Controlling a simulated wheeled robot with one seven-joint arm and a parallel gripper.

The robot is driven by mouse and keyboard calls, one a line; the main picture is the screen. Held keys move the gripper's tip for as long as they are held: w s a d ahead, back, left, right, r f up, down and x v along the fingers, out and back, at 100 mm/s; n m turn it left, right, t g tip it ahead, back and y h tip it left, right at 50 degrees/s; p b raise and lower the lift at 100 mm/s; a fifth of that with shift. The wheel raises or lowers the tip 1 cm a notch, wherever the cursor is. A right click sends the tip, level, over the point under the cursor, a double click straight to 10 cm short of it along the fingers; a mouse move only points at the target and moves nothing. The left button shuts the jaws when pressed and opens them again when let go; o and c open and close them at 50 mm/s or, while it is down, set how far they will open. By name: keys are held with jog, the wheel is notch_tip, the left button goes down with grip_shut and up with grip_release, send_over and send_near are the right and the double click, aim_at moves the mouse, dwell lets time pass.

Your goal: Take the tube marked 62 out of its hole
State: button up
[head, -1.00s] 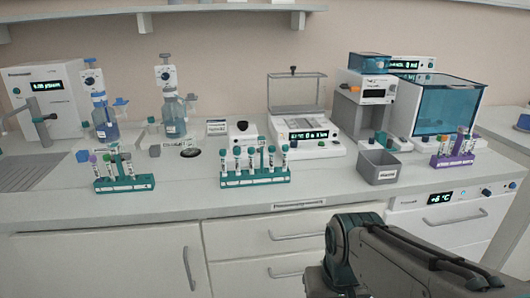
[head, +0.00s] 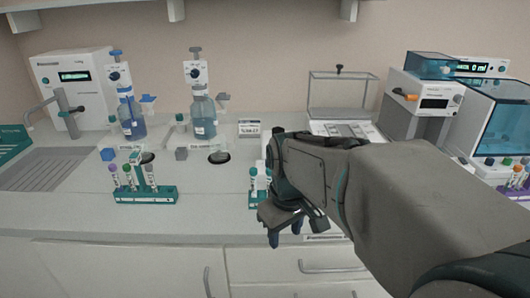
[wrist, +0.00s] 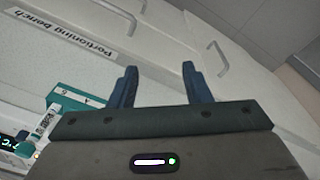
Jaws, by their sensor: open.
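The number 62 cannot be read on any tube in these frames. In the head view, a teal rack (head: 145,196) with several capped tubes stands on the left of the bench. A middle teal rack (head: 255,202) with capped tubes (head: 254,182) is mostly hidden behind my arm. A purple rack (head: 516,193) with tubes shows at the right edge. My gripper (head: 285,235) is in front of the middle rack, near the bench's front edge. In the wrist view, my gripper (wrist: 158,75) is open with nothing between its fingers, and a teal rack end (wrist: 75,98) lies to its left.
A lidded balance (head: 340,95) and a blue-windowed cabinet (head: 497,120) are at the right. The bench between left and middle racks is clear.

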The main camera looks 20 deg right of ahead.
jog(key=w+d+r+n+g+p, duration=0.1)
jog(key=w+d+r+n+p, duration=0.45)
jog(key=r, duration=0.35)
jog(key=w+d+r+n+p, duration=0.45)
jog(key=w+d+r, duration=0.2)
jog(key=r, duration=0.25)
jog(key=shift+m, duration=0.3)
jog(key=f, duration=0.8)
jog(key=shift+w+a+f, duration=0.3)
jog(key=shift+w, duration=0.05)
jog(key=shift+s+a+f+p, duration=0.1)
jog(key=shift+f+p, duration=0.2)
jog(key=shift+f, duration=1.05)
jog(key=shift+a+f+p, duration=0.1)
jog(key=shift+f+p, duration=0.15)
jog(key=shift+f, duration=1.05)
jog(key=c, duration=0.8)
